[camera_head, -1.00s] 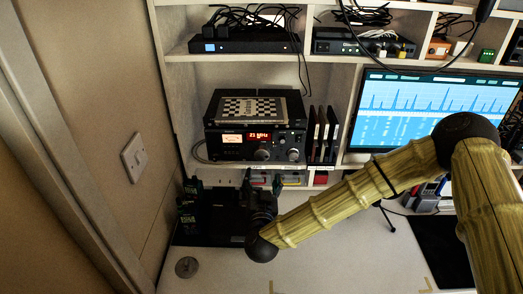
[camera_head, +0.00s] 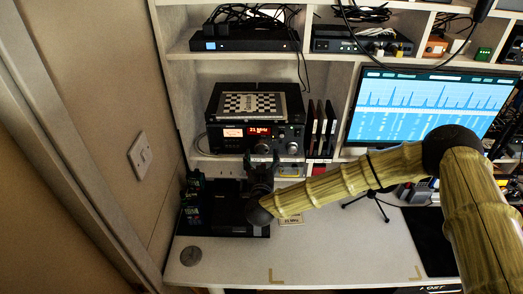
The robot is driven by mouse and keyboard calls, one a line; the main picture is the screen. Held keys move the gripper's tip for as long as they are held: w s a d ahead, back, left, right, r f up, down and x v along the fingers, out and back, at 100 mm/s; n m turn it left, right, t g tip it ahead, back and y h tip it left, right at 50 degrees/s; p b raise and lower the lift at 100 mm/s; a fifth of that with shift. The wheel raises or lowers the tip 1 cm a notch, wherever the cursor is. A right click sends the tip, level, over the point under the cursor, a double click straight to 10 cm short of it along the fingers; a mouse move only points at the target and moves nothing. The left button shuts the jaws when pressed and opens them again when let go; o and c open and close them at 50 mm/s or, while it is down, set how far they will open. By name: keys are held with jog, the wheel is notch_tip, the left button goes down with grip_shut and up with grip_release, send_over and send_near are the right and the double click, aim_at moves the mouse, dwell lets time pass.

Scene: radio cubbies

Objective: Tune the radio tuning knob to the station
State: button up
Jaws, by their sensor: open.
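The black radio (camera_head: 230,146) sits in a cubby on the left, with a lit dial and a red display (camera_head: 258,131) that seems to read about 21 MHz. Two round knobs are on its lower front: one (camera_head: 262,148) below the display and one (camera_head: 293,147) further right. I cannot tell which is the tuning knob. My gripper (camera_head: 262,158) is open, its fingers pointing up at the radio front, on either side of the left knob in the picture. Whether it touches the knob cannot be told.
A checkered board (camera_head: 250,104) lies on the radio. Thin dark cases (camera_head: 320,128) stand to its right. A monitor (camera_head: 420,108) and small tripod (camera_head: 375,203) are further right. A black tray (camera_head: 225,222) and dark handsets (camera_head: 193,200) are below left. The front desk is mostly clear.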

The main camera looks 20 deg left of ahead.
aim_at(262, 150)
jog(key=shift+x, duration=1.5)
jog(key=c, duration=1)
